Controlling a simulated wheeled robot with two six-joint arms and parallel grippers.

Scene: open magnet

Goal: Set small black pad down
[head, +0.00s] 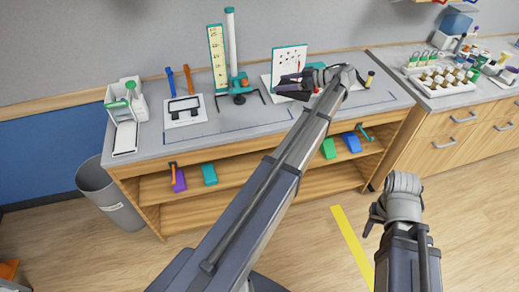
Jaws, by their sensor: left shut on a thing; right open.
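My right gripper (372,219) is open and empty above the floor, in front of the bench.
The grey counter (240,129) has outlined areas. A stand with a white column (232,45), a sheet with a black outline (184,111) and a white caddy (127,100) stand left. A tube rack (441,80) is right. The counter's front middle is clear.

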